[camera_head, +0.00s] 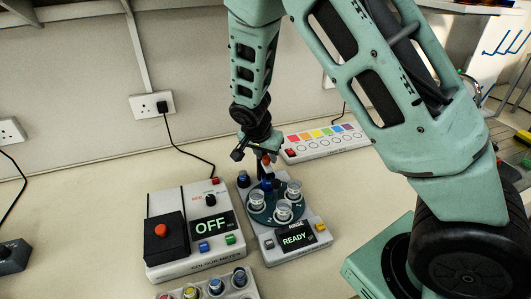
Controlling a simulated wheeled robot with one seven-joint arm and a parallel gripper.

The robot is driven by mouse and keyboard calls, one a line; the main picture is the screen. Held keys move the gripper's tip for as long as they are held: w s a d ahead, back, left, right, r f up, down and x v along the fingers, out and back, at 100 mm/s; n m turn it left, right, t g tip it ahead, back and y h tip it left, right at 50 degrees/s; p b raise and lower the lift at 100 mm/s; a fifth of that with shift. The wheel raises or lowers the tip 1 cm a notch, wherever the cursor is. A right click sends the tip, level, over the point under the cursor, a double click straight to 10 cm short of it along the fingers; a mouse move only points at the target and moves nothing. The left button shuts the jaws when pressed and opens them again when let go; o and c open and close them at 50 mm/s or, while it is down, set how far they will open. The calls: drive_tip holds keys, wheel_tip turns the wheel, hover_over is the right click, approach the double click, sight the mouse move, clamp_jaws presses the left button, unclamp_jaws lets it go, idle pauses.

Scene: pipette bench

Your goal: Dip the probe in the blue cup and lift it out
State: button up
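My gripper (258,152) points down over the back of a grey sampler unit (268,247) whose screen reads READY. The unit carries a dark round turntable (270,216) with several clear cups (283,211). A small blue item (267,184), perhaps the blue cup, stands at the back of the turntable, just below my gripper. A thin dark part reaches down from the gripper beside it, with a red spot close by. It may be the probe, but I cannot tell whether it is held or whether its tip is inside the blue item. The finger gap is too small to read.
A colour meter (190,262) reading OFF, with a red button, stands just left. A rack of coloured caps (215,289) is at the front. A colour chart strip (325,141) lies behind to the right. My arm covers the right side. The bench at left is mostly clear.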

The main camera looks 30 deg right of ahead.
clamp_jaws()
drive_tip(key=shift+w+r+p, duration=0.1)
drive_tip(key=shift+r+p, duration=0.6)
drive_tip(key=shift+r, duration=2.2)
unclamp_jaws()
drive_tip(key=shift+a+r, duration=0.1)
drive_tip(key=b+v, duration=0.3)
drive_tip(key=v, duration=1.4)
